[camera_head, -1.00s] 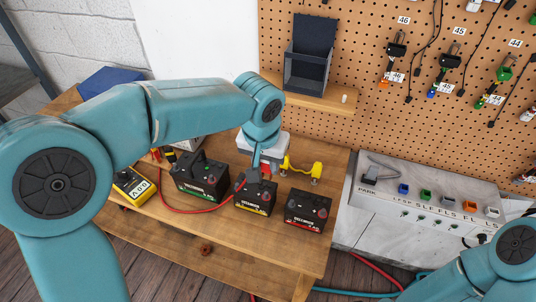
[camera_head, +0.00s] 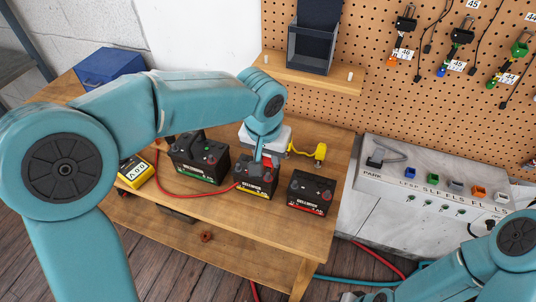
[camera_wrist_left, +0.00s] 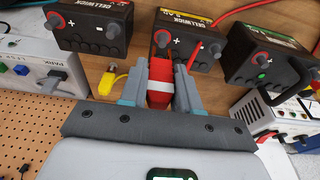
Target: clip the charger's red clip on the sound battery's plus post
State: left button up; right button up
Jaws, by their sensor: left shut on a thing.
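My left gripper (camera_head: 258,162) is over the middle of three black batteries, the yellow-label one (camera_head: 256,182). In the left wrist view my left gripper (camera_wrist_left: 160,82) is shut on a red clip (camera_wrist_left: 160,72) with a white band. The clip's far end is close to the red-ringed plus post (camera_wrist_left: 162,38) of the yellow-label battery (camera_wrist_left: 188,47); I cannot tell whether they touch. A red cable (camera_wrist_left: 193,55) runs beside the clip. The green-label battery (camera_head: 198,160) and red-label battery (camera_head: 311,193) stand on either side. My right gripper is barely in view at the bottom edge (camera_head: 368,296), its jaws unclear.
A yellow meter (camera_head: 136,172) lies left on the wooden bench (camera_head: 225,225). A yellow-handled item (camera_head: 312,151) lies behind the batteries. A red cable (camera_head: 190,193) crosses the bench front. A shelf with a dark bin (camera_head: 310,45) and a grey switch panel (camera_head: 425,180) are to the right.

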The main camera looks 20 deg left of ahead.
pick_arm(q)
jog(key=shift+s+a, duration=0.1)
jog(key=shift+s, duration=0.05)
jog(key=shift+s+r, duration=0.1)
jog(key=shift+s, duration=0.05)
jog(key=shift+f, duration=0.2)
jog(key=shift+f+b, duration=0.6)
jog(key=shift+b, duration=0.15)
jog(key=shift+f+b, duration=0.4)
jog(key=shift+f, duration=0.15)
jog(key=o, duration=0.8)
